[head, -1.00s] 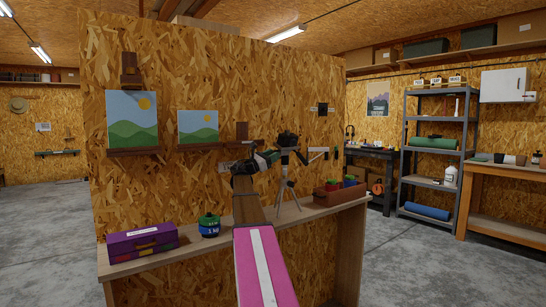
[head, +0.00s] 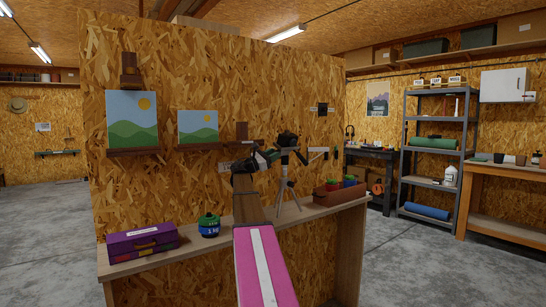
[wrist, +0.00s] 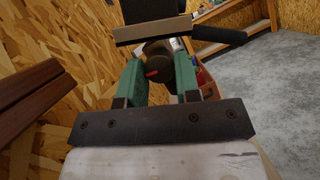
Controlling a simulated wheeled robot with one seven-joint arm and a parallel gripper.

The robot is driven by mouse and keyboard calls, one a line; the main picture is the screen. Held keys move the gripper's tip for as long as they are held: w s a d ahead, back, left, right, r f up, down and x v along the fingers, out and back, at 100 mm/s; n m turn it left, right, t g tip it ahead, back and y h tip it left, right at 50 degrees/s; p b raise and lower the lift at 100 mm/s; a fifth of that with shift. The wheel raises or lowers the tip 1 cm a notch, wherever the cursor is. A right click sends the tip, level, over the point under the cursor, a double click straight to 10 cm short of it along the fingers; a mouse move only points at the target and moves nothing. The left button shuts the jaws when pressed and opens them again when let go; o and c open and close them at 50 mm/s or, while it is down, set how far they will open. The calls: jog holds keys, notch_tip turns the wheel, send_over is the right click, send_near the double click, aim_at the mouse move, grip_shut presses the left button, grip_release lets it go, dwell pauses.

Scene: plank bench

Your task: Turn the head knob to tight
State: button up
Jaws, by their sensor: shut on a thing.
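A tripod (head: 286,188) with a dark head (head: 287,140) stands upright on the plank bench (head: 330,209), right of centre. My gripper (head: 273,156) reaches the left side of the tripod head. In the wrist view, the two green fingers of my gripper (wrist: 160,66) are shut on a dark round head knob (wrist: 158,56), which carries a red mark. A dark block with a tan plate (wrist: 152,29) sits just beyond the knob, and a black handle (wrist: 218,35) extends to its right. The knob is hidden by the gripper in the head view.
A purple case (head: 143,239) and a green-and-blue stacked container (head: 209,226) stand on the bench to the left. A brown box with small containers (head: 339,193) stands close right of the tripod. A particle-board wall (head: 240,90) rises behind the bench.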

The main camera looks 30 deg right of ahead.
jog(key=o, duration=0.6)
jog(key=shift+o, duration=0.2)
jog(key=shift+a, duration=0.1)
jog(key=s+v, duration=0.1)
jog(key=v, duration=0.9)
jog(key=shift+w+a, duration=0.3)
jog(key=shift+w, duration=0.25)
jog(key=shift+f, duration=0.1)
